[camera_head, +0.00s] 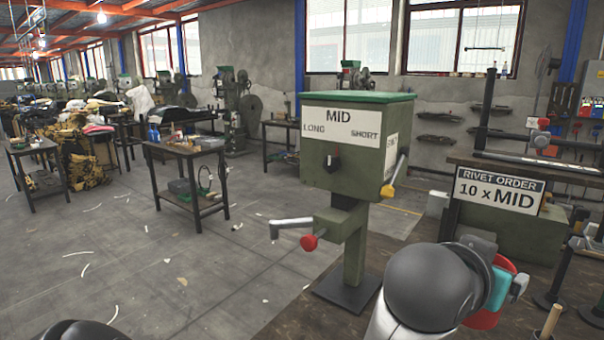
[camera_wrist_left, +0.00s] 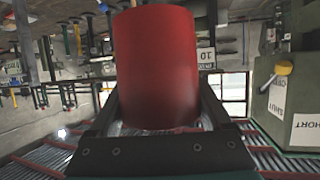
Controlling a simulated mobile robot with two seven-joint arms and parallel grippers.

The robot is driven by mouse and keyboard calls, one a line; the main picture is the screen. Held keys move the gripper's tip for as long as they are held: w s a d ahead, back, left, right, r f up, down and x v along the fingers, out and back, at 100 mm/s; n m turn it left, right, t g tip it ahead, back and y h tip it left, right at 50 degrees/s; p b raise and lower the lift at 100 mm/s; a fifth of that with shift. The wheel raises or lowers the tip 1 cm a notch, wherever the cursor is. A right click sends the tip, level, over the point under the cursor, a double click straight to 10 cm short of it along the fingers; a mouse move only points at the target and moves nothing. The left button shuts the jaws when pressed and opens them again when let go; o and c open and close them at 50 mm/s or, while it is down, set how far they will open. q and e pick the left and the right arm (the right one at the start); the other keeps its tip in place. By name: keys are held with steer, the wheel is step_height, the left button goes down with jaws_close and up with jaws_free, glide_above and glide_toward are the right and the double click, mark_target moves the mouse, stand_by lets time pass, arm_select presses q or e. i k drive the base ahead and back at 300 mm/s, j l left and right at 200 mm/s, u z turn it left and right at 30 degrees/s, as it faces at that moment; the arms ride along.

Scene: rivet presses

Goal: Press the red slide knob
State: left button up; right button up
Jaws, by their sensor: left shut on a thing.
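In the left wrist view my left gripper (camera_wrist_left: 160,128) is shut on a red cylinder (camera_wrist_left: 155,65), which fills the middle of that view. In the head view the held red piece (camera_head: 506,266) shows partly, behind my wrist, to the right of the green press. The press (camera_head: 330,185) has a MID display, a black selector, a red knob (camera_head: 309,242) on its lower arm and a yellow knob (camera_head: 387,191) on its right side. I cannot tell which is the slide knob. My right gripper is not in view.
A sign (camera_head: 497,191) reading RIVET ORDER 10 x MID stands on the right. A bench with a metal rail (camera_head: 535,160) is behind it. Dark tables (camera_head: 190,150) stand at the left. The grey floor between them and the press is mostly clear.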

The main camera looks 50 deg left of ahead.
mark_target(308, 243)
steer(key=j+u, duration=0.15)
steer(key=j, duration=0.65)
steer(key=j+u, duration=0.2)
steer(key=j, duration=0.6)
steer(key=i+j+u, duration=0.15)
steer(key=j, duration=0.65)
